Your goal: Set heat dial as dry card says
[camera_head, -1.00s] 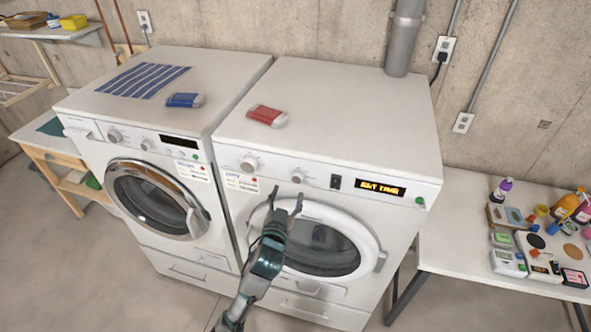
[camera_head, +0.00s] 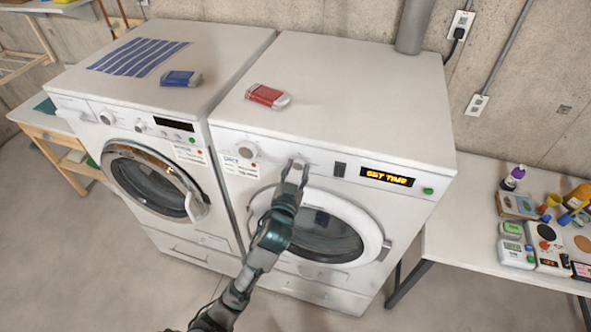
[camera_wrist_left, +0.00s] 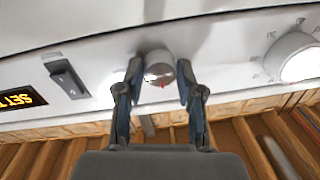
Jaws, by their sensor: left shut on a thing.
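The dryer (camera_head: 330,115) is the right of two white machines. Its display reads "SET TIME" (camera_head: 387,177). My left gripper (camera_head: 295,172) is at the dryer's panel, shut on a small silver-white dial (camera_head: 299,162). In the left wrist view my gripper's fingers (camera_wrist_left: 158,82) stand on both sides of this dial (camera_wrist_left: 158,67), which shows a small red mark. A larger dial (camera_head: 247,149) sits to its left; it also shows at the right edge of the left wrist view (camera_wrist_left: 292,58). A white card (camera_head: 240,165) is below the larger dial; its small print cannot be read.
A dark switch (camera_head: 339,169) is between the held dial and the display. The round door (camera_head: 322,228) is just below the gripper. A red-and-white box (camera_head: 267,96) lies on top. A washer (camera_head: 150,120) stands left; a cluttered table (camera_head: 480,235) right.

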